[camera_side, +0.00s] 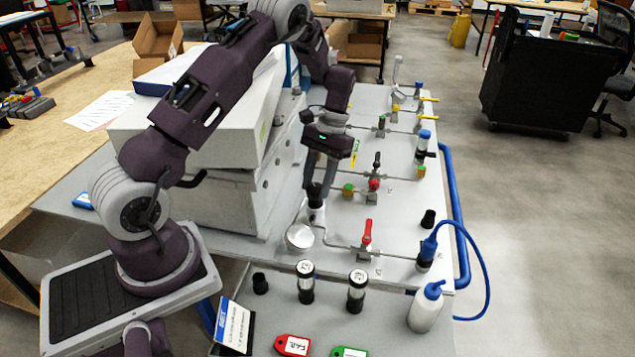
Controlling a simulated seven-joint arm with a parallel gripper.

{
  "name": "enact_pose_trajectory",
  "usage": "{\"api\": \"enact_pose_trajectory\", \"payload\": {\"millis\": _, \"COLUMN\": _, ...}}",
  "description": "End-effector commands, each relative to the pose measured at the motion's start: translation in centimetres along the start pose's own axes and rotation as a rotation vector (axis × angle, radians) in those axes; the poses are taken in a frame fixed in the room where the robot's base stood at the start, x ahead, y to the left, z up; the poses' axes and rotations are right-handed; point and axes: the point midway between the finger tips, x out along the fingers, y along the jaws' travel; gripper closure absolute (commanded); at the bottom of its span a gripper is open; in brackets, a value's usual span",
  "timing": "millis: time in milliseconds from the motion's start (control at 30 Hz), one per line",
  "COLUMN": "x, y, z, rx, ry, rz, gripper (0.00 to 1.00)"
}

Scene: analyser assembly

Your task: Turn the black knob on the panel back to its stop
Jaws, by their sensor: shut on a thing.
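The black knob (316,205) sits low on the grey panel (390,235), just above a round silver gauge-like part (299,237). My gripper (318,194) points down at it, with its fingers shut on the knob's upper part. The fingers hide much of the knob, and its turn angle cannot be read.
A red-handled valve (366,232) and thin metal tubing stand to the right of the knob. A large white box-like housing (215,195) rises close on the left. A white bottle (426,307) and black-and-silver cylinders (306,283) stand in front.

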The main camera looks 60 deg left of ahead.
Motion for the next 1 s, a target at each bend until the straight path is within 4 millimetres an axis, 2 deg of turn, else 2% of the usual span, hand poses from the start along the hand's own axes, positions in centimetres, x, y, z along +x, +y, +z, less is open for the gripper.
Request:
{"api": "enact_pose_trajectory", "payload": {"millis": 600, "x": 0.0, "y": -0.38, "z": 0.03, "rx": -0.5, "ry": 0.003, "rz": 0.208, "gripper": 1.0}}
{"api": "enact_pose_trajectory", "payload": {"millis": 1000, "x": 0.06, "y": -0.47, "z": 0.11, "rx": -0.669, "ry": 0.002, "rz": 0.277, "gripper": 1.0}}
